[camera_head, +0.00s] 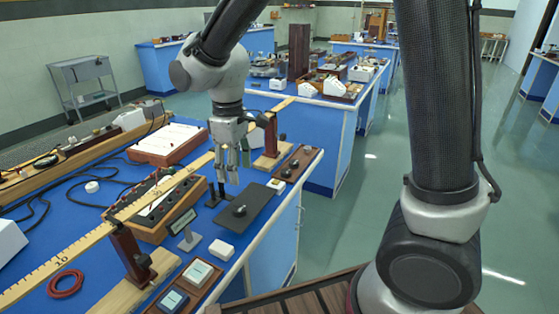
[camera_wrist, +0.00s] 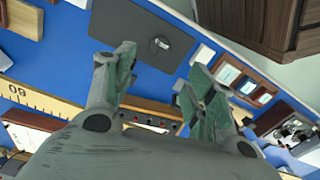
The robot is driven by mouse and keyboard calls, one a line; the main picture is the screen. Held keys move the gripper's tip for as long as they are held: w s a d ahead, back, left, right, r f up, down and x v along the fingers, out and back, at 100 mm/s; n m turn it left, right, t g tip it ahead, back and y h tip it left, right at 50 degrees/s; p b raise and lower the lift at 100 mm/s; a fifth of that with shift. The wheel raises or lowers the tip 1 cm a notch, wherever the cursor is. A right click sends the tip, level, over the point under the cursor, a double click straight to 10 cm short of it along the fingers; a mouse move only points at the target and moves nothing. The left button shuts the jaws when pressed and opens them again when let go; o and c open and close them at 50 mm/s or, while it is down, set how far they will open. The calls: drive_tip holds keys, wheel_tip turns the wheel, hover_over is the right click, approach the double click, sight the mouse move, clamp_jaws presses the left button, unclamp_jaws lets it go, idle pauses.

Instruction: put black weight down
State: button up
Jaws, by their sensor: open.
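The black weight (camera_head: 240,210) stands on a dark grey mat (camera_head: 262,199) near the front edge of the blue bench. It also shows in the wrist view as a small dark knob (camera_wrist: 158,44) on the mat. My gripper (camera_head: 233,178) points down above the bench, just behind the mat, with nothing between its fingers. In the wrist view my gripper (camera_wrist: 160,75) has its two fingers spread wide. The weight is apart from them.
A long wooden ruler (camera_head: 85,248) on dark supports runs beside my gripper. A white block (camera_head: 221,250), a small sign (camera_head: 183,222) and a tray with square meters (camera_head: 190,284) lie nearby. A brown board (camera_head: 297,163) sits behind the mat.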

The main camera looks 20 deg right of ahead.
drive_tip(key=s+d+r+m+t, duration=0.1)
drive_tip(key=s+d+r+m, duration=0.15)
drive_tip(key=d+r, duration=0.45)
drive_tip(key=s+d+r+m+t, duration=0.1)
drive_tip(key=s+d+r+m, duration=0.15)
drive_tip(key=d, duration=0.85)
drive_tip(key=s+d+r+m+t, duration=0.2)
drive_tip(key=s+d+m, duration=0.4)
drive_tip(key=s+d, duration=0.4)
drive_tip(key=shift+s+d+r, duration=0.4)
drive_tip(key=shift+s+r, duration=0.05)
drive_tip(key=shift+s, duration=0.4)
